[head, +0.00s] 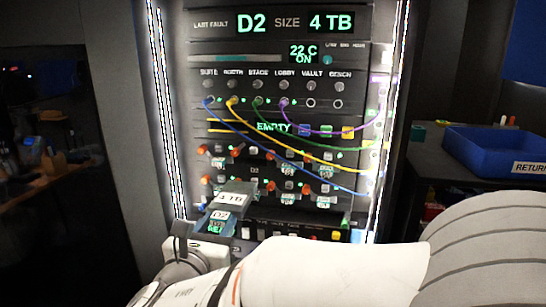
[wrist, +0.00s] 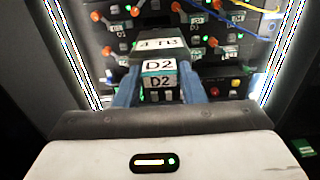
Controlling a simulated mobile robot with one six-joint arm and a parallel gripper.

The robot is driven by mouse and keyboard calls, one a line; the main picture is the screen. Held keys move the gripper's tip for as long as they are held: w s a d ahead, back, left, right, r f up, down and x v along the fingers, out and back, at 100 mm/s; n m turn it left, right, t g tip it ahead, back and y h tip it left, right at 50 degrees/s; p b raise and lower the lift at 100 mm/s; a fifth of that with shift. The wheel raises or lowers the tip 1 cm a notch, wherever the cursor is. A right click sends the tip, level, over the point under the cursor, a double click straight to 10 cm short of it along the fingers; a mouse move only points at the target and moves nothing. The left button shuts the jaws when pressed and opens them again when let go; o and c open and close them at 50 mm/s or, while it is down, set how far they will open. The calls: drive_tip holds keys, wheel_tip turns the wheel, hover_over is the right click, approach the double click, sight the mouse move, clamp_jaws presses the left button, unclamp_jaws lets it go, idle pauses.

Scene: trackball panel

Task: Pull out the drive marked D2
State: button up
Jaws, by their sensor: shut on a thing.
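The drive marked D2 (head: 219,215) is a dark block with a white "4 TB" label on top and D2 labels on its front end. It also shows in the wrist view (wrist: 158,67). My gripper (wrist: 159,82) is shut on it, with one blue finger on each side. In the head view my gripper (head: 213,226) is at the lower left of the rack (head: 195,105). The drive sticks out in front of the rack's lower rows. I cannot tell whether its far end is still inside a bay. The rack's display (head: 252,23) reads "D2" and "4 TB".
Blue, yellow, green and purple cables (head: 330,131) droop across the rack's middle, above and right of the drive. Orange-red levers (head: 236,151) stick out of the drive rows. A blue return bin (head: 490,150) stands on a surface at the right.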

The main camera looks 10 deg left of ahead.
sight(228, 203)
drive_tip(key=w, duration=0.8)
drive_tip(key=shift+w, duration=0.15)
